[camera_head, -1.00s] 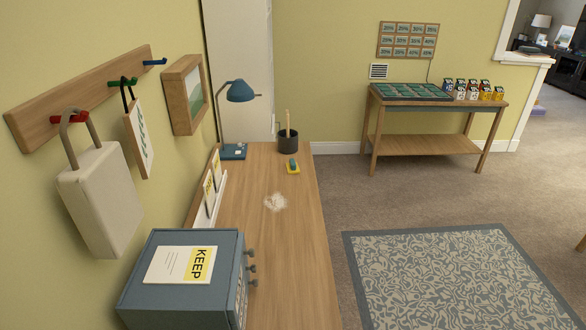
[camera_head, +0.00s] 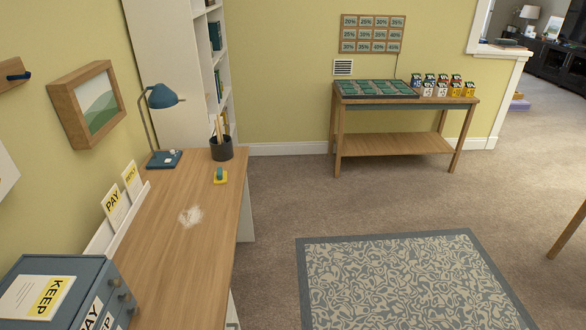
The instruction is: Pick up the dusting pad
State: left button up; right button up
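The dusting pad (camera_head: 220,177) looks like a small yellow pad with a teal grip on top. It lies on the wooden desk (camera_head: 172,250) near its far right edge, just in front of a dark pen cup (camera_head: 221,148). A patch of pale dust (camera_head: 190,216) lies on the desk nearer to me. Neither of my grippers shows in the head view.
A blue lamp (camera_head: 163,130) stands at the desk's far left. A card rack (camera_head: 118,215) and a blue drawer cabinet (camera_head: 70,290) line its left side. Carpet and a patterned rug (camera_head: 400,280) lie to the right. A side table (camera_head: 400,143) stands at the back.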

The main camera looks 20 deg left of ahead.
aim_at(221, 176)
jog(key=i+l+z, duration=0.1)
jog(key=i+l, duration=0.2)
jog(key=i, duration=0.2)
jog(key=i+l, duration=0.25)
jog(key=i, duration=0.25)
jog(key=z, duration=0.05)
